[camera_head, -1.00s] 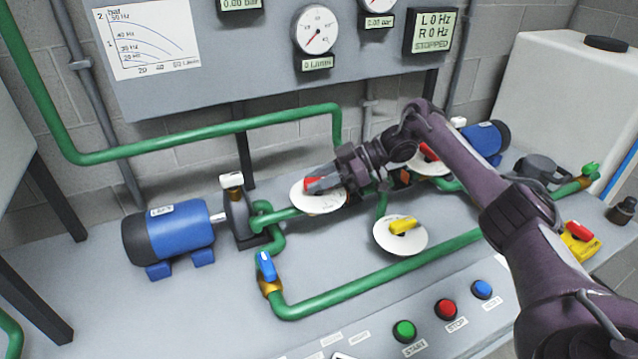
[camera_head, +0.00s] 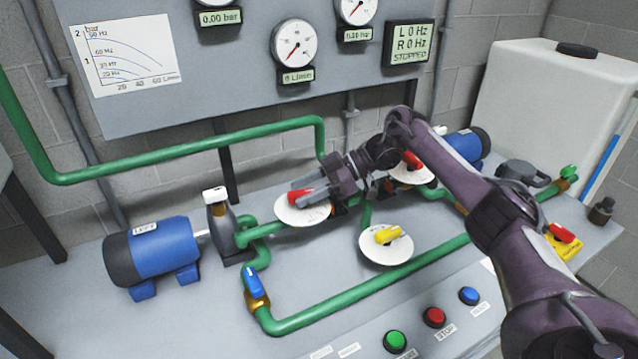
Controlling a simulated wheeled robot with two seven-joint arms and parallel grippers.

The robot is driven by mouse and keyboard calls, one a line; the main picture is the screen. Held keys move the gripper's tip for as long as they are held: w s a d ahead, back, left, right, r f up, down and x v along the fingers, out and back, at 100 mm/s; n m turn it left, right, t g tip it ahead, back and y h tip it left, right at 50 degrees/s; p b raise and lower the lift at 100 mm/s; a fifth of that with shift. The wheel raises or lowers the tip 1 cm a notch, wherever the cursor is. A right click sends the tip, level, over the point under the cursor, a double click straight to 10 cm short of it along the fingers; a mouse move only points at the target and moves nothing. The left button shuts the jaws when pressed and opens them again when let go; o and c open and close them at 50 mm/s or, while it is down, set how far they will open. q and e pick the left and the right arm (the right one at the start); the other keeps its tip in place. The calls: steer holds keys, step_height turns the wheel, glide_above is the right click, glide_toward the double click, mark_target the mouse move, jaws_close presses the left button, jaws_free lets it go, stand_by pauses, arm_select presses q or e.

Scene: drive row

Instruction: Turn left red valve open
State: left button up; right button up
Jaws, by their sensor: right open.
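The left red valve (camera_head: 294,198) has a red handle on a round white dial plate (camera_head: 303,216), on the green pipe right of the blue left motor. My right gripper (camera_head: 302,190) reaches in from the right with its fingers at the red handle. The fingers and wrist cover part of the handle and plate; I cannot tell whether they touch it. The jaws are open. A second red valve (camera_head: 413,160) sits farther right, partly behind my right arm. My left gripper does not show.
A yellow valve (camera_head: 388,235) on a white plate stands in front of the red one. A blue-handled valve (camera_head: 253,281) is at front left. Green (camera_head: 395,341), red (camera_head: 433,317) and blue (camera_head: 469,296) buttons line the front panel. Green pipes (camera_head: 340,292) cross the bench. The display (camera_head: 409,42) reads STOPPED.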

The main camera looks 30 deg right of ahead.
mark_target(303, 191)
steer(key=v, duration=0.5)
steer(key=shift+d, duration=0.15)
steer(key=shift+s+d+r, duration=0.2)
steer(key=shift+d+r, duration=0.1)
steer(key=shift+d, duration=0.3)
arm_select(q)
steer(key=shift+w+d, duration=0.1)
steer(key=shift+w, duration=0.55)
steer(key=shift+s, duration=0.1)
